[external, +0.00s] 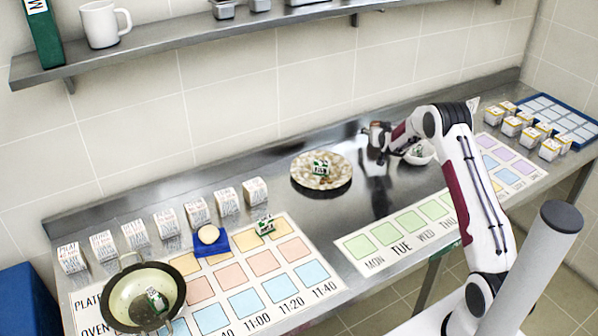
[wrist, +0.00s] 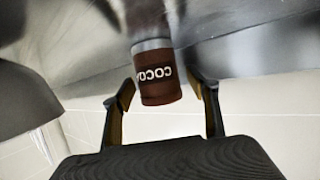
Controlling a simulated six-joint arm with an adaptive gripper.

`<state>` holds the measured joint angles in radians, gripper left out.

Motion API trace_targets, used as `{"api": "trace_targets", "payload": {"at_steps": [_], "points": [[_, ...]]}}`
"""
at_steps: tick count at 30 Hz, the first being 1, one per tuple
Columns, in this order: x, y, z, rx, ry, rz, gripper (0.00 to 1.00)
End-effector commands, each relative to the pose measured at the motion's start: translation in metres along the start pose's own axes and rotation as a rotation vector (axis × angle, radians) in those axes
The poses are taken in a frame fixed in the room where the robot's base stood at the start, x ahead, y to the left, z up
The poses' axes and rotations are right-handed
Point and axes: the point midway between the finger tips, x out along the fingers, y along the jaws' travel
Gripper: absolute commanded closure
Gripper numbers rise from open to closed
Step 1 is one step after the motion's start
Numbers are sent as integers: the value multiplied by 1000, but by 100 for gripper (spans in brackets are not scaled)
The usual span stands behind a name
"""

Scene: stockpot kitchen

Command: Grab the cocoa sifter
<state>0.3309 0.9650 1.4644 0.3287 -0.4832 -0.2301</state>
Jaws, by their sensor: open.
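The cocoa sifter (wrist: 160,78) is a brown cylinder with pale COCOA lettering and a grey metal end, seen in the wrist view. My gripper (wrist: 161,92) is open, with one finger on each side of the sifter. A gap shows beside it, and I cannot tell whether either finger touches it. In the external view my gripper (external: 375,143) is low over the back of the steel counter, near the wall. There the sifter is too small and hidden by the gripper to make out clearly.
A speckled round plate (external: 321,183) with a small packet lies left of my gripper. A white bowl (external: 418,155) sits close to its right. A weekday chart (external: 370,257) lies in front. A wall shelf (external: 190,47) runs above. A pan (external: 117,284) stands far left.

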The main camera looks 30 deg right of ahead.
Motion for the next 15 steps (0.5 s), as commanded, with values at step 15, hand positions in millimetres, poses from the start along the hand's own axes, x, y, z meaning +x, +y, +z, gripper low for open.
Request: {"api": "trace_targets", "payload": {"at_steps": [15], "points": [[0, 0, 0, 0, 0, 0, 57]]}}
